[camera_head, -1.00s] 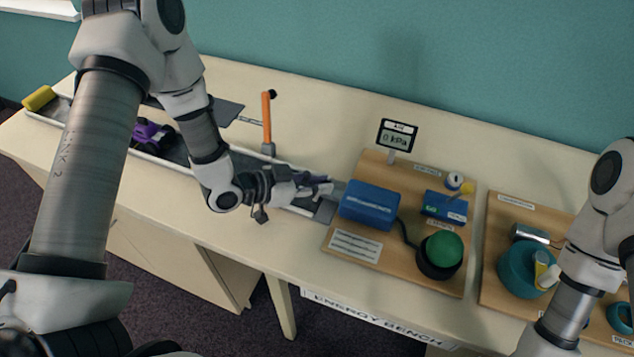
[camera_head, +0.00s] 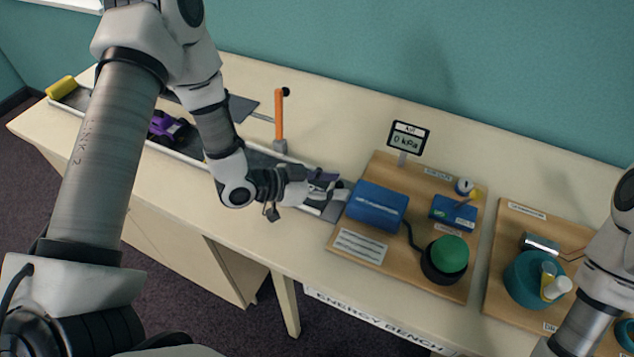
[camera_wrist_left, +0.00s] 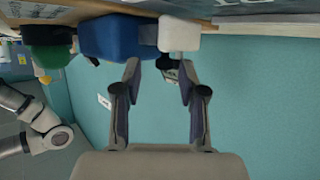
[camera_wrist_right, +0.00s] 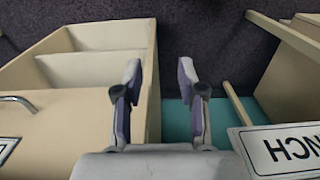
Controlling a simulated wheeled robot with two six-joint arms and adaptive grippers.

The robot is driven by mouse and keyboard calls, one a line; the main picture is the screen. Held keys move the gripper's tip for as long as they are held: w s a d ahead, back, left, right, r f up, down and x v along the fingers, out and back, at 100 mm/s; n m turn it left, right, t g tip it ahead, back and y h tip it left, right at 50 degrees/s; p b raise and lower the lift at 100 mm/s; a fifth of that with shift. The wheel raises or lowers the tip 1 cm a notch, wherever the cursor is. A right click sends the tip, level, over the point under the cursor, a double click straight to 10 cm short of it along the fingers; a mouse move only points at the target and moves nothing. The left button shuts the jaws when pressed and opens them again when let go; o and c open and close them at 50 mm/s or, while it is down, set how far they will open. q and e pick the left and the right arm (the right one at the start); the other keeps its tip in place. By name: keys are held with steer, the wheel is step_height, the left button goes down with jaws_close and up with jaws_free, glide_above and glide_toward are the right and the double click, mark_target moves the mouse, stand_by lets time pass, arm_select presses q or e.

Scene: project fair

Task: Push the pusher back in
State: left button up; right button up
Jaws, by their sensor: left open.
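The blue box (camera_head: 377,206) sits on a wooden board, and a dark screen standing behind it reads 0 kPa. In the left wrist view the blue box (camera_wrist_left: 108,38) has a grey rod and a white block (camera_wrist_left: 180,34) on its side; this looks like the pusher, standing out from the box. My left gripper (camera_head: 335,188) is beside the box's left face in the head view. Its open, empty fingers (camera_wrist_left: 159,80) point at the white block, with a small gap. My right gripper (camera_wrist_right: 160,72) is open and empty, low in front of the bench.
A green dome button (camera_head: 450,252) and a small blue unit (camera_head: 453,212) share the board. A track with a purple cart (camera_head: 168,126) and an orange lever (camera_head: 279,112) lie left. Another board with a teal cup (camera_head: 524,282) stands right. Open shelves and the bench front surround my right gripper.

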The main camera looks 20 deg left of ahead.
arm_select(q)
steer(key=v, duration=1.1)
steer(key=shift+s+a, duration=0.2)
